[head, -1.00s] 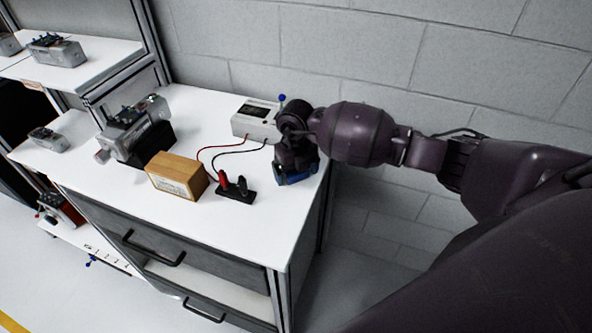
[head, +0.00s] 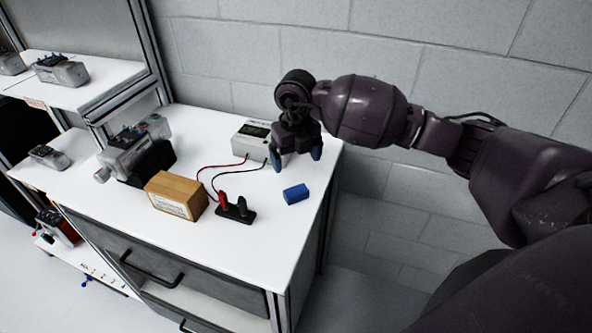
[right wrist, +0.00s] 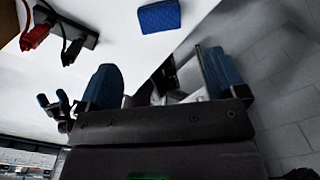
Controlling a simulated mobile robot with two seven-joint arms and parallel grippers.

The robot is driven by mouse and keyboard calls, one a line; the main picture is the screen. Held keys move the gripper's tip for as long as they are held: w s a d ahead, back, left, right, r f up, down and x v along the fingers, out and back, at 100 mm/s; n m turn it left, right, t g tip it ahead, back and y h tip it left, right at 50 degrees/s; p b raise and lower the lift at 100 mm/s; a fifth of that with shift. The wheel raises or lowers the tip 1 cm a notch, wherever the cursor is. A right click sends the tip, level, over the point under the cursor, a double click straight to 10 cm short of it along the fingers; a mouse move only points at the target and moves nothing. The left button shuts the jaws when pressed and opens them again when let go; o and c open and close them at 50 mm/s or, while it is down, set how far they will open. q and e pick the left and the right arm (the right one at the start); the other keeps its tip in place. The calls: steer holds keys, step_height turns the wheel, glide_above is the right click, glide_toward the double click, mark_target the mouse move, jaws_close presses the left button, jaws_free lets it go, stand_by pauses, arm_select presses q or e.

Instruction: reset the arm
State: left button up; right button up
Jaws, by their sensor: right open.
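My right gripper (head: 297,160) is open and empty above the right rear part of the white worktop (head: 240,240). Its blue fingertips point down and stand apart. In the right wrist view the two blue fingers (right wrist: 163,85) also show wide apart with nothing between them. A small blue block (head: 296,194) lies on the worktop just in front of the gripper, clear of it. The block also shows in the right wrist view (right wrist: 160,16), beyond the fingers. My left gripper is not in view.
A white meter box (head: 250,140) stands behind the gripper, with red and black leads to a black base with clips (head: 236,209). A wooden box (head: 176,195) and a grey servo unit (head: 135,150) stand to the left. A block wall is behind.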

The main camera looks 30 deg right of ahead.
steer(key=shift+r, duration=0.45)
